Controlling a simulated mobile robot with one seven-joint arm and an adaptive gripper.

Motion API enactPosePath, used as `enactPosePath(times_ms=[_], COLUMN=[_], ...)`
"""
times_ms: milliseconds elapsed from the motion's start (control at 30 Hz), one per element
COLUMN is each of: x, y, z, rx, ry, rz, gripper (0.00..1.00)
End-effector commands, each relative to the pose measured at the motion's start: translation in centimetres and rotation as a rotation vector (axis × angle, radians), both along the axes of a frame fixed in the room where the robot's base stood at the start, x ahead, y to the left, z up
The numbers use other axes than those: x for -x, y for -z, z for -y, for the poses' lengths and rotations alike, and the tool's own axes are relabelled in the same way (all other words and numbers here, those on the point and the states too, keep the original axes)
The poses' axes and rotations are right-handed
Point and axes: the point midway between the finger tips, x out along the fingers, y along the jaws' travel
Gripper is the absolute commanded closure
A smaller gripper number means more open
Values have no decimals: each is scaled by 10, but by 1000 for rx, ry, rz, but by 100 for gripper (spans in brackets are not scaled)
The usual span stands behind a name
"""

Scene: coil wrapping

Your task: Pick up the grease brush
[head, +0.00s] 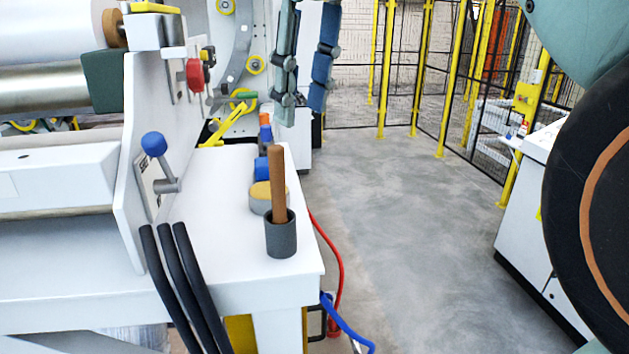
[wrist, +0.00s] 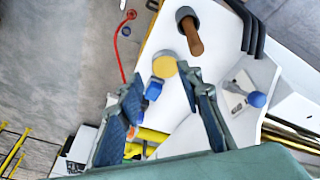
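The grease brush shows as an upright brown wooden handle (head: 278,185) standing in a dark grey cup (head: 281,237) near the front right corner of the white bench. Its lower end is hidden in the cup. In the wrist view the handle (wrist: 191,38) and the cup (wrist: 184,14) are at the top, beyond the fingertips. My gripper (head: 301,104) hangs at the top of the head view, further back than the brush and apart from it. In the wrist view my gripper (wrist: 165,84) has its two blue-padded fingers spread wide with nothing held between them.
A round yellow-topped tin (head: 262,196) sits just behind the cup, with a blue item (head: 261,168) behind it. A blue-knobbed lever (head: 154,145) and black hoses (head: 180,285) are to the left. Grey floor right of the bench is open.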

Motion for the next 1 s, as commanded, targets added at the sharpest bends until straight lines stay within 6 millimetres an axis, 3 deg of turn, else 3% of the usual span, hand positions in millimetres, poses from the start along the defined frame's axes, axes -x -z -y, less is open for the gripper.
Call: enactPosePath(times_ms=[100,233,533,833,1000], x=[33,46,44,42,40], y=[2,9,47,67,89], z=[-21,-28,-33,-35,-37], rx=[20,28,28,27,27], ry=[-73,-102,-102,-102,-104], rz=[-88,-125,-130,-128,-127], gripper=[66,66,66,66,66])
